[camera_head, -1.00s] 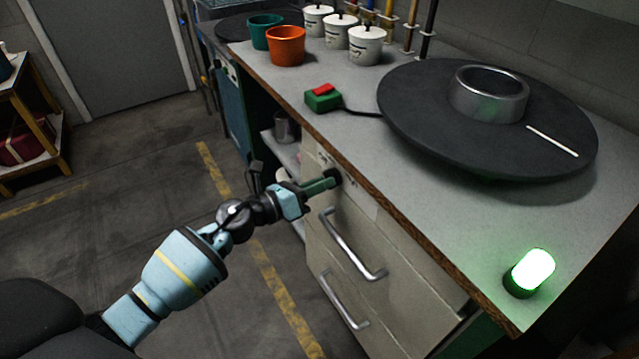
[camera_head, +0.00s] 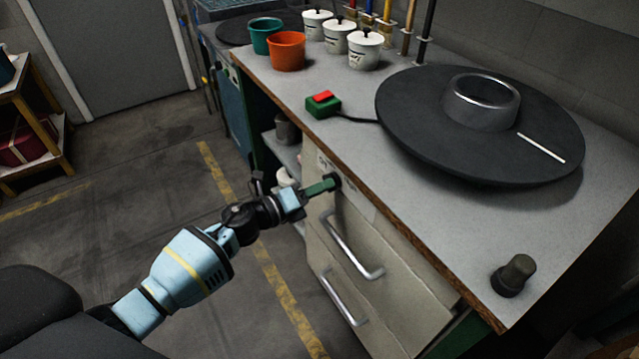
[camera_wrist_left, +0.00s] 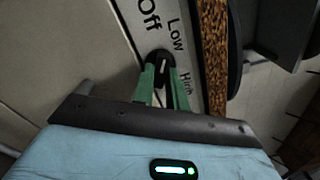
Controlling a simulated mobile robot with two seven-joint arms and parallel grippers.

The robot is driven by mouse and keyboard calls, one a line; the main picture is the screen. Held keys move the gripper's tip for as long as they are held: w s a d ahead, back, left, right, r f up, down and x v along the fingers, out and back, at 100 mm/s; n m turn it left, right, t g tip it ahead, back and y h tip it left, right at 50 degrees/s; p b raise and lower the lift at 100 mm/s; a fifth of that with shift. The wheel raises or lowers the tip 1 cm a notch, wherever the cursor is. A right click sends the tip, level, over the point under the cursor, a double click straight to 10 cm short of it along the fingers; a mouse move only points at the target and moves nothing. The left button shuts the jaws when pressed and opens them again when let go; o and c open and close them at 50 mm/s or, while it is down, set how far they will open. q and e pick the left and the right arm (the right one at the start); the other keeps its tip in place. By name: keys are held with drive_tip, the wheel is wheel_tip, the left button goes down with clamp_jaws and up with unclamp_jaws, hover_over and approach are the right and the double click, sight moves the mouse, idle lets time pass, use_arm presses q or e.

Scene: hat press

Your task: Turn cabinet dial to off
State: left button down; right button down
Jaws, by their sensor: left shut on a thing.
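The black dial (camera_wrist_left: 159,58) sits on a pale label plate (camera_wrist_left: 166,22) on the cabinet front, marked Off, Low and High. A white mark shows on the dial; I cannot tell surely which word it points to. My left gripper (camera_head: 330,183) reaches the cabinet front below the counter edge. In the left wrist view its green fingers (camera_wrist_left: 162,75) are shut on the dial, one on each side. The fingers hide part of the dial in the head view. My right gripper is not in view.
A large black disc (camera_head: 420,110) bears a metal ring (camera_head: 482,103). A green box with a red switch (camera_head: 323,103) is nearby. Drawer handles (camera_head: 350,247) protrude below the dial.

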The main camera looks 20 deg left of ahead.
use_arm(q)
drive_tip(key=shift+n+p, duration=0.75)
drive_tip(key=shift+n, duration=0.85)
drive_tip(key=c, duration=1.4)
unclamp_jaws()
drive_tip(key=v, duration=0.8)
